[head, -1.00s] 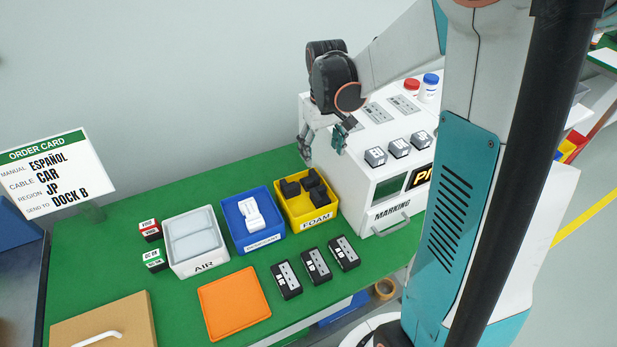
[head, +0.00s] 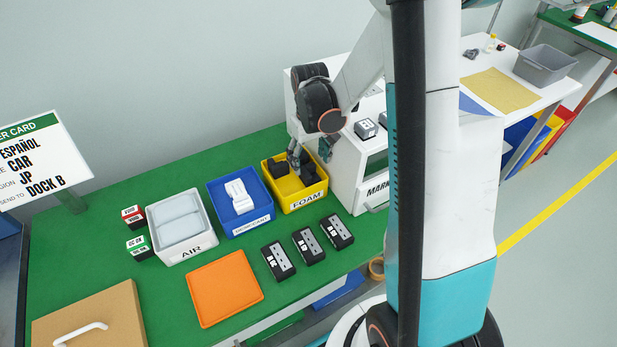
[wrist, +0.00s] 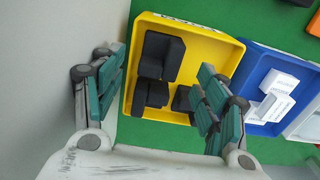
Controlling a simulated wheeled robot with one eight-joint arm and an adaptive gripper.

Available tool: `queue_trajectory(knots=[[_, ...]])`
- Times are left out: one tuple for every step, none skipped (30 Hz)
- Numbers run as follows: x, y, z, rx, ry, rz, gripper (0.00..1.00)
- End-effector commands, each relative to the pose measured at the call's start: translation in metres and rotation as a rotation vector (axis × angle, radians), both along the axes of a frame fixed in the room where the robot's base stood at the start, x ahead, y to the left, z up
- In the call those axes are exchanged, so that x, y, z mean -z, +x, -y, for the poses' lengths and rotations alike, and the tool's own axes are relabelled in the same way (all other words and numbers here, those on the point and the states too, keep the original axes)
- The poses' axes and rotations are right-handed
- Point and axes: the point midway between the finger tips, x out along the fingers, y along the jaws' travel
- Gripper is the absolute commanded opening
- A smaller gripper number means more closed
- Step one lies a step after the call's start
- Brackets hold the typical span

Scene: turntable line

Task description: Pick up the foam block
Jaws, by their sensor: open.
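Black foam blocks (wrist: 165,55) lie in the yellow bin (head: 304,203) labelled FOAM. In the wrist view there are several of them, some overlapping, in the yellow bin (wrist: 203,40). My gripper (head: 308,158) hangs over the back of this bin in the head view, beside the white marking machine. In the wrist view my gripper (wrist: 155,100) has its teal fingers wide apart and empty, with the blocks showing between and beyond them. In the head view my fingers partly hide the blocks.
A blue bin (head: 246,231) with white packets and a grey AIR bin (head: 190,250) stand to the left. The white marking machine (head: 345,185) is close on the right. Several black devices (head: 309,245) and an orange tray (head: 222,288) lie in front.

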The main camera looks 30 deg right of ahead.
Motion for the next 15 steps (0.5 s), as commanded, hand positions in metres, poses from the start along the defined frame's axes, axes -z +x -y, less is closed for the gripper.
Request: queue_trajectory(knots=[[0.012,0.000,0.000,0.000,0.000,0.000,0.67],[0.016,0.000,0.000,0.000,0.000,0.000,0.67],[0.021,0.000,0.000,0.000,0.000,0.000,0.67],[0.024,0.000,0.000,0.000,0.000,0.000,0.67],[0.027,0.000,0.000,0.000,0.000,0.000,0.67],[0.029,0.000,0.000,0.000,0.000,0.000,0.67],[0.031,0.000,0.000,0.000,0.000,0.000,0.67],[0.031,0.000,0.000,0.000,0.000,0.000,0.67],[0.032,0.000,0.000,0.000,0.000,0.000,0.67],[0.032,0.000,0.000,0.000,0.000,0.000,0.67],[0.032,0.000,0.000,0.000,0.000,0.000,0.67],[0.031,0.000,0.000,0.000,0.000,0.000,0.67],[0.031,0.000,0.000,0.000,0.000,0.000,0.67],[0.031,0.000,0.000,0.000,0.000,0.000,0.67],[0.031,0.000,0.000,0.000,0.000,0.000,0.64]])
